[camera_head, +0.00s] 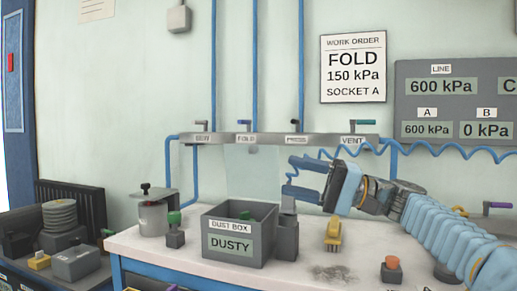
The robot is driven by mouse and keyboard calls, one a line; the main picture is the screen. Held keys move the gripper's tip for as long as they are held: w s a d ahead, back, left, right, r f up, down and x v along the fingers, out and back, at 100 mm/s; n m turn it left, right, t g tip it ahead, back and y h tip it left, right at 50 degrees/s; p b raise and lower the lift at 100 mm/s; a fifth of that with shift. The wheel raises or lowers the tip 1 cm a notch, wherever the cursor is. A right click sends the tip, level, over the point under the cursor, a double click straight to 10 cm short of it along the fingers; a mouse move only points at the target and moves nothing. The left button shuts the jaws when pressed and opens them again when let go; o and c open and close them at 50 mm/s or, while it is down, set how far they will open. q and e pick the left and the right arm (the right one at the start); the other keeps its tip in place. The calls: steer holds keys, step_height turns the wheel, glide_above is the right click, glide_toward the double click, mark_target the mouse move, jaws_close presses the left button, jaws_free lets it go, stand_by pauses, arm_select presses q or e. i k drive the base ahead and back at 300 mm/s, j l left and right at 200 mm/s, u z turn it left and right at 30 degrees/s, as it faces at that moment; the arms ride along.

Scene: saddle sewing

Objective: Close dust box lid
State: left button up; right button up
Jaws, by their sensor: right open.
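The grey dust box (274,235) stands on the white worktop, labelled "DUST BOX" and "DUSTY". Its top is open, and a green-topped item (245,215) shows inside. A faint see-through panel (252,172), apparently the lid, stands upright at the back of the box. My right gripper (290,176) comes in from the right with its fingers pointing left, open and empty. Its fingertips are at the panel's right edge in the picture; I cannot tell whether they touch it. My left gripper is out of view.
A grey block (287,238) stands against the box's right side, and a yellow item (333,235) further right. A green-topped piece (174,235) and a metal pot (154,215) stand left. Grey dust (333,272) lies on the worktop (215,276). A valve rail (270,139) runs behind.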

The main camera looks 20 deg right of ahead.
mark_target(253, 150)
steer(key=i+l, duration=0.25)
steer(key=i, duration=0.15)
steer(key=i+l, duration=0.3)
steer(key=i, duration=0.1)
